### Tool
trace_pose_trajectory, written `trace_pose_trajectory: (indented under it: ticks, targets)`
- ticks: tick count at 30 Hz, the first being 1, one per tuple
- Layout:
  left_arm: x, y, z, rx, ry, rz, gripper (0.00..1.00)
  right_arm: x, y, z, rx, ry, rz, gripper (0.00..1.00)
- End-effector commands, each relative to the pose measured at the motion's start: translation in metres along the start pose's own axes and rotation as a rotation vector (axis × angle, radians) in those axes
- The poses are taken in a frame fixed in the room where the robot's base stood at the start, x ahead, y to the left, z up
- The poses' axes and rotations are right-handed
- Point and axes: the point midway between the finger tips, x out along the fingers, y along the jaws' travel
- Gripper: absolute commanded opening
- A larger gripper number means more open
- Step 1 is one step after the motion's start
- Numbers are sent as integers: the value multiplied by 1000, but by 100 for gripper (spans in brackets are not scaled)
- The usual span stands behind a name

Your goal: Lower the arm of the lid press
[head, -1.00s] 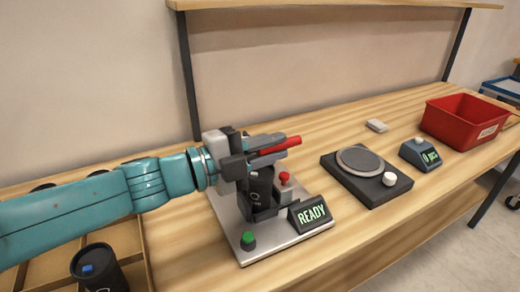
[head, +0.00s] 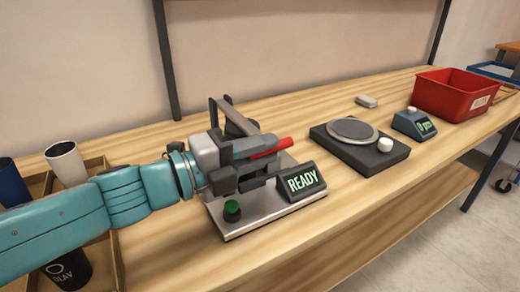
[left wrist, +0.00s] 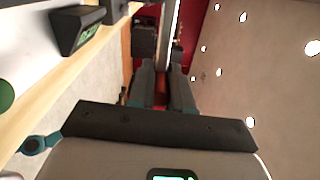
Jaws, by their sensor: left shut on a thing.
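The lid press stands on a light metal base plate (head: 262,222) with a green button (head: 232,211) and a lit READY display (head: 302,182). Its dark grey uprights (head: 222,113) rise behind my gripper. The red handle (head: 272,148) of its arm points right, slightly raised at the tip. My left gripper (head: 266,157) is shut on the press arm by the red handle. In the left wrist view its two fingers (left wrist: 165,82) reach toward red. The gripper hides the middle of the press, including whatever stands under the arm. My right gripper is not in view.
A compartment tray (head: 95,172) at the left holds a white cup (head: 65,163), a blue cup (head: 12,185) and a black cup (head: 68,272). Right of the press are a round-plated scale (head: 358,148), a small display unit (head: 414,124), a white block (head: 366,101) and a red bin (head: 462,95).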

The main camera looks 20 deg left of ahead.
Motion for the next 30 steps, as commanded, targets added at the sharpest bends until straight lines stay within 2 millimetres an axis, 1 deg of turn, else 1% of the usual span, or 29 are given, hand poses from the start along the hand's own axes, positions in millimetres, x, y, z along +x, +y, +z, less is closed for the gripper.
trace_pose_trajectory:
  ticks: [8,9,11,12,19,22,26,30]
  targets:
    - [0,0,0,-2,0,-1,0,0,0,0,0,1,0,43]
    - [0,0,0,-2,0,-1,22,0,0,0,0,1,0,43]
    - [0,0,0,-2,0,-1,42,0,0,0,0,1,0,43]
    - [0,0,0,-2,0,-1,44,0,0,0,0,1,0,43]
    - [0,0,0,-2,0,-1,44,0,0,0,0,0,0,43]
    - [-6,-1,1,-1,-2,-1,44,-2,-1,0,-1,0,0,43]
    - [-27,-3,2,-1,-6,0,44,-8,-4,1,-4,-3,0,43]
    - [-54,-2,2,-1,-7,0,44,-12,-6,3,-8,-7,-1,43]
